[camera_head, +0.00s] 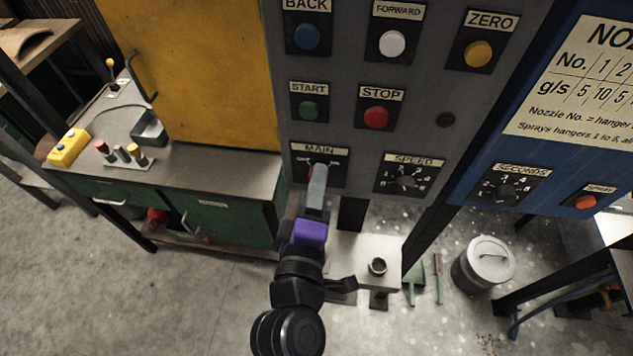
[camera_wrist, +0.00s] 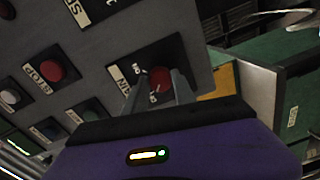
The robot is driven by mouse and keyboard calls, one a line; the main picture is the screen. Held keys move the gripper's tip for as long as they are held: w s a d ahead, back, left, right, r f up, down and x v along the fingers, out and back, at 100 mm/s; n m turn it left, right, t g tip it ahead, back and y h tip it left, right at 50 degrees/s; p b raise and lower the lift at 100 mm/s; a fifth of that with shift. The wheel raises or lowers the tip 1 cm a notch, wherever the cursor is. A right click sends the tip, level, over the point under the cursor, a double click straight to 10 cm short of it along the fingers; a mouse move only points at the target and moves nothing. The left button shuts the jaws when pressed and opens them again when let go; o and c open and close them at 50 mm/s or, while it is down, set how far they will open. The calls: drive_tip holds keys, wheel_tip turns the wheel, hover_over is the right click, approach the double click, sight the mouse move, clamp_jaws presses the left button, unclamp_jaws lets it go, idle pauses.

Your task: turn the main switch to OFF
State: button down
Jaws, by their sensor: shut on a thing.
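The main switch is a red knob on a black plate labelled MAIN (camera_head: 319,150) at the lower left of the grey control panel. In the head view my gripper (camera_head: 317,172) reaches up to it and covers most of the knob. In the wrist view the red knob (camera_wrist: 160,79) sits between the two grey fingers of my gripper (camera_wrist: 165,88). The fingers are shut on the knob. Its pointer is hidden, so I cannot tell which way the switch is set.
The STOP button (camera_head: 376,117) and START button (camera_head: 309,110) are just above the switch. The SPEED dial (camera_head: 407,181) is to its right. A green workbench (camera_head: 231,225) stands at the left, and a grey bin (camera_head: 483,264) stands on the floor at the right.

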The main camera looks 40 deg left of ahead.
drive_tip(key=c, duration=1)
unclamp_jaws()
drive_tip(key=b+v, duration=0.1)
drive_tip(key=v, duration=0.6)
drive_tip(key=shift+s+d+b, duration=0.2)
drive_tip(key=shift+s+b, duration=0.15)
